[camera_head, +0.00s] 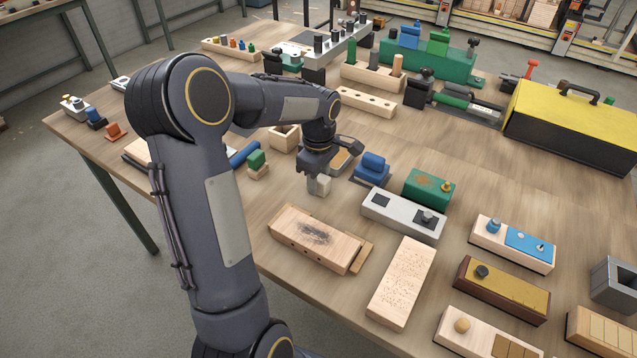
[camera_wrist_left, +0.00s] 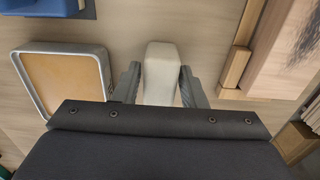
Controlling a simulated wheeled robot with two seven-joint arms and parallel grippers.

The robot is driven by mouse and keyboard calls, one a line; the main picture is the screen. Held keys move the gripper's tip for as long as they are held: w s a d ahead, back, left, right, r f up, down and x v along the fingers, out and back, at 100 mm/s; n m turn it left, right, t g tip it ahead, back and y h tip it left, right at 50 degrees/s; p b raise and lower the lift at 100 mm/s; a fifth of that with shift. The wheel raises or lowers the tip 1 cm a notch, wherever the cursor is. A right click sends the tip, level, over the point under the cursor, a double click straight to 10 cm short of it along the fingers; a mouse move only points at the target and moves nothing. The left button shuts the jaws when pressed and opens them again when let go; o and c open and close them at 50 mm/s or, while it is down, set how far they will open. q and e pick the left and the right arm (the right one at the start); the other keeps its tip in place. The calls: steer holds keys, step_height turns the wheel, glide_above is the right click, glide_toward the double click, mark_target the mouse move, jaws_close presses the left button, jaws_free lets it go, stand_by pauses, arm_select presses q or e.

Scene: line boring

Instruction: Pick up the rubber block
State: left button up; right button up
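The pale, cream-coloured block (camera_head: 319,185), which looks like the rubber block, stands on the wooden table below my left gripper (camera_head: 317,172) in the head view. In the left wrist view the block (camera_wrist_left: 160,72) sits between the two fingers of my left gripper (camera_wrist_left: 160,85). Narrow gaps seem to separate the fingers from its sides, so the gripper looks open around it. The lower part of the block is hidden behind the gripper body in the wrist view. My right gripper is not in view.
A grey-rimmed tray (camera_wrist_left: 105,62) lies close to the left of the fingers in the wrist view. A blue stamp-like piece (camera_head: 372,168), a wooden block with a dark smudge (camera_head: 317,238) and an open wooden box (camera_head: 284,139) stand around. Bare table lies just left of the smudged block.

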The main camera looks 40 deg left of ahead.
mark_target(321, 176)
arm_select(q)
steer(key=c, duration=0.6)
steer(key=shift+c, duration=0.2)
steer(key=shift+r, duration=0.1)
steer(key=shift+r, duration=0.55)
steer(key=shift+w+d+r, duration=0.1)
steer(key=shift+w+r, duration=0.05)
steer(key=shift+r, duration=0.5)
steer(key=shift+w+r, duration=0.1)
steer(key=shift+r, duration=0.5)
steer(key=w+d+r, duration=0.4)
steer(key=w+r, duration=0.5)
steer(key=w, duration=0.4)
steer(key=shift+r+p, duration=0.15)
steer(key=shift+p, duration=0.3)
